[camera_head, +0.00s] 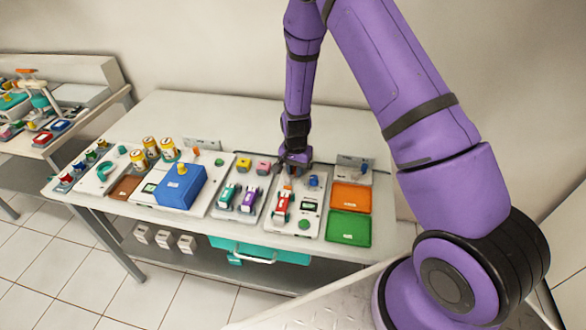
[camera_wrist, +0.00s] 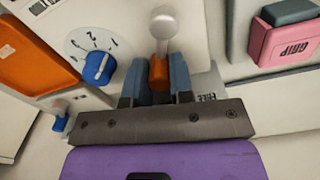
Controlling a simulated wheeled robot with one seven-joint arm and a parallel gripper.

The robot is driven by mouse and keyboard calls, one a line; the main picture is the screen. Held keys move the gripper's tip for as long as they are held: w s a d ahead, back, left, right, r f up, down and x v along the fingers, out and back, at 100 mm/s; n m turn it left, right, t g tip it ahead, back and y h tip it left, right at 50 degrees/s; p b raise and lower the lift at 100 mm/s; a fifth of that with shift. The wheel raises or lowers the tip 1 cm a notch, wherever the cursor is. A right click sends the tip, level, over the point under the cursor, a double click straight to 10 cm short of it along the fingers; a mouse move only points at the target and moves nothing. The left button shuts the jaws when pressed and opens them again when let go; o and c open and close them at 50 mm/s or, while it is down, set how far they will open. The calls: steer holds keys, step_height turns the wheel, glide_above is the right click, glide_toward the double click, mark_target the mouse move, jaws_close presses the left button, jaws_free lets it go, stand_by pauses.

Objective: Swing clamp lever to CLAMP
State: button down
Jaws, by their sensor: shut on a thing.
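The clamp lever shows in the wrist view as an orange grip (camera_wrist: 159,72) on a grey arm with a rounded pale end (camera_wrist: 163,22). My gripper (camera_wrist: 158,88) has its two blue-grey fingers closed on either side of the orange grip. A partly covered label (camera_wrist: 209,97), which seems to read FREE, lies just right of the fingers. No CLAMP label is readable. In the head view my gripper (camera_head: 291,164) is over the back of the white panel that carries a red-and-white device (camera_head: 281,204), and it hides most of the lever.
A blue dial (camera_wrist: 98,68) with numbers sits left of the fingers. A pink GRIP block (camera_wrist: 286,42) is at the right. Orange (camera_head: 351,196) and green (camera_head: 348,228) trays lie right of the panel; a blue box (camera_head: 181,187) stands further left.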

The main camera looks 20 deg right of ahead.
steer(key=shift+s+m, duration=0.25)
steer(key=shift+m, duration=0.55)
steer(key=shift+d, duration=0.1)
steer(key=c, duration=1)
jaws_free()
step_height(320, 180, up, 11)
steer(key=shift+f, duration=0.1)
